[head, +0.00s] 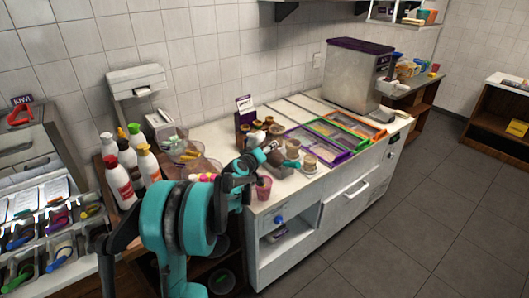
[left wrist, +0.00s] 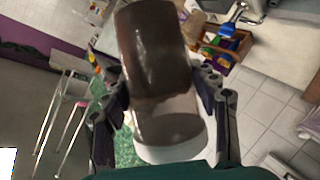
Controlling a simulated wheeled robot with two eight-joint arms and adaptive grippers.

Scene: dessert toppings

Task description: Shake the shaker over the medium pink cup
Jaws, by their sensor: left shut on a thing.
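The pink cup (head: 264,189) stands upright at the front left corner of the white counter, just below and right of my left wrist. My left gripper (head: 267,152) is above the counter, higher than the cup and close to it. In the left wrist view, my left gripper (left wrist: 165,100) is shut on the shaker (left wrist: 155,55), a see-through cylinder with dark brown contents and a white end. The shaker is tilted in that view; in the head view it is small and partly hidden by the gripper. My right gripper is not in view.
Brown cups (head: 309,161) stand right of the gripper on the counter. Trays with purple, green and orange rims (head: 345,128) lie further right. Sauce bottles (head: 119,180) and a clear container (head: 180,148) stand left. A steel box (head: 355,78) is at the back.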

